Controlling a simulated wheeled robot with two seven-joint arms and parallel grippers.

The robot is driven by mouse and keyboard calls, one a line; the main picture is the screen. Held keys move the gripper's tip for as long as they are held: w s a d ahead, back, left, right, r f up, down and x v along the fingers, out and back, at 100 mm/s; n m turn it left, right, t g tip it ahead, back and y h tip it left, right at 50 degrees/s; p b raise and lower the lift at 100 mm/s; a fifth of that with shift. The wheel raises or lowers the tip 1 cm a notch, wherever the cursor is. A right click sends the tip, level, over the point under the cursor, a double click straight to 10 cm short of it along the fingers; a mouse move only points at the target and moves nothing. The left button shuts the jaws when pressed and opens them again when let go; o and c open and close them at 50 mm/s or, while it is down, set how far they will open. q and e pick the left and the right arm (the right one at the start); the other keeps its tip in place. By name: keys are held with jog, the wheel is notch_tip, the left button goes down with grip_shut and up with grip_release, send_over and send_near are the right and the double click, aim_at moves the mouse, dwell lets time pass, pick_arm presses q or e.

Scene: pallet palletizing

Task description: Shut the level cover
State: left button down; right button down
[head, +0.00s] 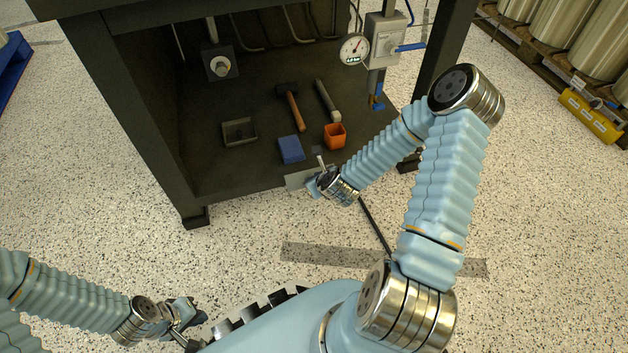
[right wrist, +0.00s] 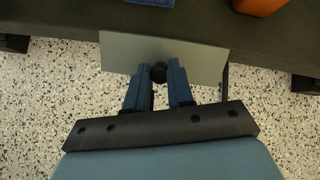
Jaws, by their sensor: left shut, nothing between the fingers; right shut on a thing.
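The level cover looks to be the flat grey plate (right wrist: 205,60) with a round black knob (right wrist: 158,72), seen in the right wrist view. My right gripper (right wrist: 157,80) is shut on the knob, one blue finger on each side. In the head view the plate (head: 297,180) shows at the front edge of the lower shelf, partly hidden by my right gripper (head: 314,186). I cannot tell the plate's exact tilt or its hinge. My left gripper (head: 190,318) is shut and empty, low over the floor at lower left, far from the plate.
On the dark shelf (head: 215,170) lie a blue block (head: 291,150), an orange cup (head: 335,136), a dark tray (head: 239,132), a hammer (head: 291,105) and another handled tool (head: 327,100). A gauge (head: 354,49) hangs at upper right.

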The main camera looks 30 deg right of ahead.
notch_tip(320, 180, down, 7)
jog(key=t+h, duration=0.2)
jog(key=t, duration=0.9)
jog(key=shift+w+n+t, duration=0.2)
jog(key=shift+n+t, duration=0.1)
jog(key=c, duration=1)
grip_release()
jog(key=shift+f, duration=0.1)
jog(key=v, duration=0.7)
jog(key=shift+s+p, duration=0.3)
jog(key=shift+p, duration=0.05)
